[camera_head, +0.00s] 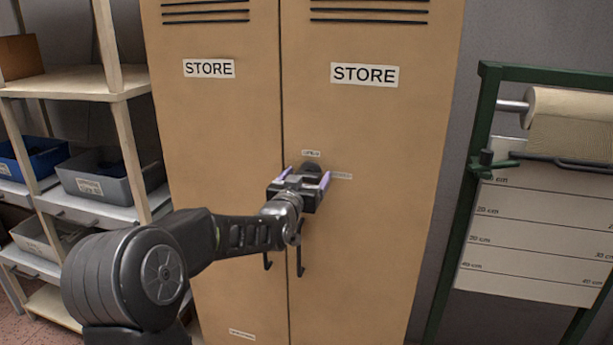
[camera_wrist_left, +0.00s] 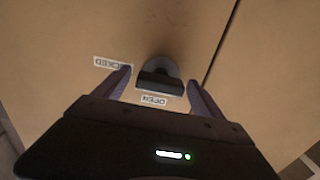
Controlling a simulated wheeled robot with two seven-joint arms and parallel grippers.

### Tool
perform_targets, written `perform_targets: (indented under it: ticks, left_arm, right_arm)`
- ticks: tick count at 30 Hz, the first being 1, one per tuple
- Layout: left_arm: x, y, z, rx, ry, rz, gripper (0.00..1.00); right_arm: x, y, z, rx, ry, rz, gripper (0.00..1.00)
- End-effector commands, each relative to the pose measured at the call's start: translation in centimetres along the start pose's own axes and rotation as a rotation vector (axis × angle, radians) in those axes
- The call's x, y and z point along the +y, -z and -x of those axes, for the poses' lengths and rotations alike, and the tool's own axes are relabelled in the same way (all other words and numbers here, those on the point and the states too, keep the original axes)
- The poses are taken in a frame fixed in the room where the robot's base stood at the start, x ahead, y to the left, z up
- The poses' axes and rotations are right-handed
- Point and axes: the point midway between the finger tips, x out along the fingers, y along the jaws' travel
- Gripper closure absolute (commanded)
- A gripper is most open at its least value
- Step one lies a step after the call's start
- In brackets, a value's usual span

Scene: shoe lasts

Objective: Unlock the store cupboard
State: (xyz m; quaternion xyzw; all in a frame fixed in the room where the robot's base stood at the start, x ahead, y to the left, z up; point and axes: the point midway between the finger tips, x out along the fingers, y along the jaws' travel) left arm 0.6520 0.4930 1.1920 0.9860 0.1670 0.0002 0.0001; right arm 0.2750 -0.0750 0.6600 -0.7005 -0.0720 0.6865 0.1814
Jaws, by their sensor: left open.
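The tan store cupboard (camera_head: 215,130) has two closed doors, each with a STORE label. A dark round lock knob (camera_head: 312,167) sits on the right door near the seam. In the left wrist view the knob (camera_wrist_left: 160,80) has a raised grip bar lying crosswise. An OPEN label (camera_wrist_left: 154,100) and a LOCKED label (camera_wrist_left: 112,62) are beside it. My left gripper (camera_head: 307,178) is open in front of the knob. In the left wrist view its fingers (camera_wrist_left: 158,80) are on either side of the bar, with gaps showing. Whether they touch the door is unclear. My right gripper is out of view.
Two dark door handles (camera_head: 300,258) hang below the knob, partly behind my left arm. A wooden shelf (camera_head: 85,82) with a grey bin (camera_head: 105,185) stands left. A green frame (camera_head: 462,200) with a paper roll (camera_head: 565,103) stands right.

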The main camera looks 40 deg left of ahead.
Motion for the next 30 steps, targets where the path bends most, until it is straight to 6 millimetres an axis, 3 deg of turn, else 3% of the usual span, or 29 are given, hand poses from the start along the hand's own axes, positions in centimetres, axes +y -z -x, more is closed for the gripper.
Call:
perform_targets:
  ticks: [2,24,30]
  left_arm:
    - [0.0,-0.01,0.01,0.0,0.0,0.0,0.21]
    - [0.01,0.0,0.04,0.0,0.0,0.0,0.81]
    - [0.01,-0.08,0.03,0.0,0.0,0.006,0.82]
  right_arm:
    - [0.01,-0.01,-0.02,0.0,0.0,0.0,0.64]
    - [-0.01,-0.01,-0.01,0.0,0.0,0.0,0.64]
    - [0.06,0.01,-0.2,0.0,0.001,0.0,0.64]
